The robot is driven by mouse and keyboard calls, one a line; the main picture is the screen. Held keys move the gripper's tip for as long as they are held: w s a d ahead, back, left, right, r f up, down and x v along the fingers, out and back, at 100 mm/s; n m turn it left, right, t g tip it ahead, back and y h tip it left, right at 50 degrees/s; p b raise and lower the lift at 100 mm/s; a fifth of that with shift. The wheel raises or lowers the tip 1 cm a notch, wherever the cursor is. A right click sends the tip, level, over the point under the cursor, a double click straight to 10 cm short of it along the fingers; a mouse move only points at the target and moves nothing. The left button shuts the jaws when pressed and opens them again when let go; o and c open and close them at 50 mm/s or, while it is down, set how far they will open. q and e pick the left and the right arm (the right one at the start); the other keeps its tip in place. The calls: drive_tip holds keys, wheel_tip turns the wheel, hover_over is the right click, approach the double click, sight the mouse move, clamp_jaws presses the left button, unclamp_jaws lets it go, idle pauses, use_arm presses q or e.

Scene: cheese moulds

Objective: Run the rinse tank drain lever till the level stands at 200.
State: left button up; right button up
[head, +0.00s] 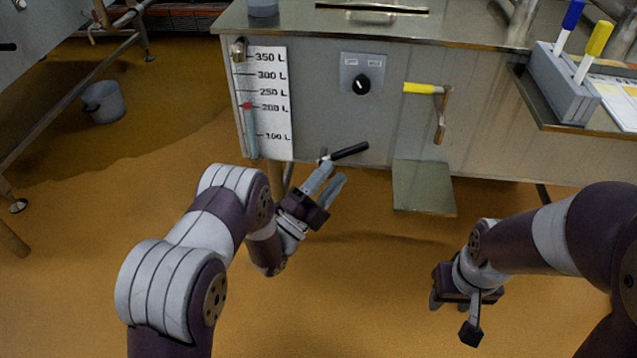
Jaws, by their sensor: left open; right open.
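The grey rinse tank (330,115) has a white level scale (272,125) at its left, marked from 100 L to 350 L. A red marker (247,106) in the sight tube stands about level with the 200 L mark. A black-handled lever (350,152) sticks out to the right at the tank's lower edge, above a pipe. My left gripper (329,182) is open just below this lever; its fingertips look close to the lever's left end, but I cannot tell whether they touch. My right gripper (452,312) is open and empty at lower right, away from the tank.
A black knob (363,84) and a yellow-handled lever (424,88) are on the tank front. A grey plate (424,188) hangs below. A shelf at right holds a grey block (560,85) with blue and yellow handles. A bucket (103,102) stands on the left floor.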

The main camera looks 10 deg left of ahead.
use_arm(q)
drive_tip(key=shift+v, duration=2.35)
idle(5.7)
